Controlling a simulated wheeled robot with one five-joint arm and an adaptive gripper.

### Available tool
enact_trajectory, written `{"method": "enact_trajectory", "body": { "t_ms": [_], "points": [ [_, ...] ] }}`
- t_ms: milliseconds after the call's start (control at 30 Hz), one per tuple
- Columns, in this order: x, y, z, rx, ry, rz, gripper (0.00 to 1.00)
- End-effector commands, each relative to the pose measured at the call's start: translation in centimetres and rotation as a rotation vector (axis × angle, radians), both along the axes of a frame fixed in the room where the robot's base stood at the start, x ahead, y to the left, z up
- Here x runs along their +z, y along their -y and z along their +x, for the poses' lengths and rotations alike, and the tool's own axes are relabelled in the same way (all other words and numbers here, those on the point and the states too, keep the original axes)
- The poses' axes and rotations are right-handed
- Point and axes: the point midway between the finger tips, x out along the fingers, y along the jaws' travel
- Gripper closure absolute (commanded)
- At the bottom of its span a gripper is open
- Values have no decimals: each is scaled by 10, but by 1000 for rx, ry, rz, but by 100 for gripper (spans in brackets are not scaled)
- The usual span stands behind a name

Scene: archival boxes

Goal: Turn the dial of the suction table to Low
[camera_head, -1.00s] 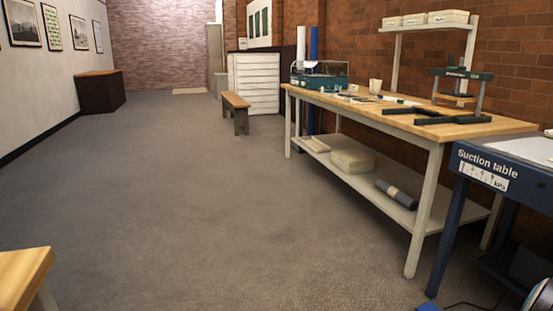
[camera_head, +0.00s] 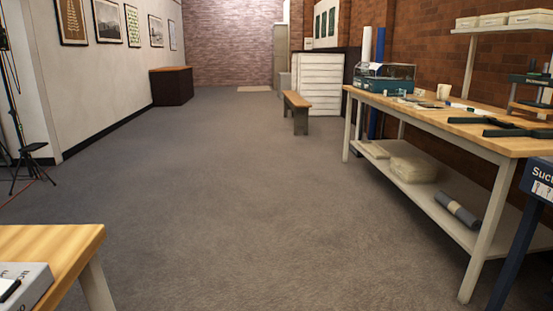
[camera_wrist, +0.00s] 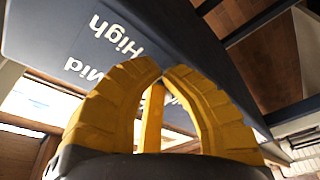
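The suction table (camera_head: 532,190) is cut off at the right edge of the head view, with only a dark blue corner, a leg and part of its label showing. In the wrist view, a dark blue panel (camera_wrist: 50,30) carries the white words "High" and "Mid", tilted and upside down. My gripper (camera_wrist: 163,68) has yellow fingers whose tips come together in front of this panel, and I see nothing held between the tips. A narrow yellow bar stands between the fingers lower down. I cannot make out the dial or the word "Low".
A wooden workbench (camera_head: 430,112) with a lower shelf runs along the right wall. A wooden table corner (camera_head: 75,240) with a grey box (camera_head: 30,283) is at the lower left. A tripod (camera_head: 28,150) stands at the left. The grey floor between is clear.

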Motion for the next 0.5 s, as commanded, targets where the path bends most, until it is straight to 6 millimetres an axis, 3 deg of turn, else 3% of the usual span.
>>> {"method": "enact_trajectory", "body": {
  "t_ms": [500],
  "points": [
    [5, 0, 2, 3, 1, -4, 100]
  ]
}}
